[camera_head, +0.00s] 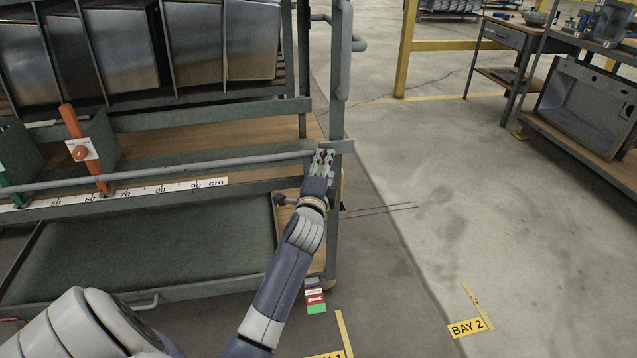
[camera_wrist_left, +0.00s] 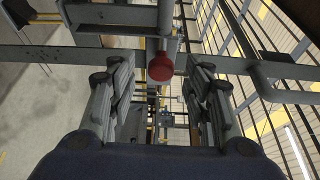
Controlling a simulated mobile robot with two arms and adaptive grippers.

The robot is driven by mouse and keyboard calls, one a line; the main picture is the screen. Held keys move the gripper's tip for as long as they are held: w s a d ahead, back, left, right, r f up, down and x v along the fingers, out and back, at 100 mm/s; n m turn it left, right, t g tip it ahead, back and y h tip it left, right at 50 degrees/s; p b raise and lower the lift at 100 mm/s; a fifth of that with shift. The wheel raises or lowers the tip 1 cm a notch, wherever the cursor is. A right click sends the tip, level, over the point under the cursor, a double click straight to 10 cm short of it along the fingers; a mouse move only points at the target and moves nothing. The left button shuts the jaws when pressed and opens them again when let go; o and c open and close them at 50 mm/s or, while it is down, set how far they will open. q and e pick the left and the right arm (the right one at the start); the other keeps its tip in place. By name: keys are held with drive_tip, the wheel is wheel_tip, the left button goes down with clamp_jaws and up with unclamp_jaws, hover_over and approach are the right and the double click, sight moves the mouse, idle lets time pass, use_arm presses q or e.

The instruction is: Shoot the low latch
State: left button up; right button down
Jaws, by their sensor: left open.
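My left gripper (camera_head: 322,160) is open at the right end of the rack's long grey rail (camera_head: 200,171), beside the upright post. In the left wrist view my left gripper (camera_wrist_left: 160,98) has its fingers apart. A round red knob (camera_wrist_left: 160,67) on the end of a grey rod shows between and beyond them; I cannot tell whether they touch it. A small dark knob (camera_head: 280,200) sits lower, left of my wrist. A red and green tag (camera_head: 315,301) hangs at the rack's lower right corner. My right gripper is not in view.
The rack's shelf (camera_head: 215,138) has an orange upright stop (camera_head: 84,150) and a centimetre scale (camera_head: 150,192). Metal sinks (camera_head: 252,40) stand above. A grey post (camera_head: 343,50) rises at the rack's right end. Concrete floor (camera_head: 440,190) is clear to the right.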

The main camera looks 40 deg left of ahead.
use_arm(q)
drive_tip(key=v, duration=0.8)
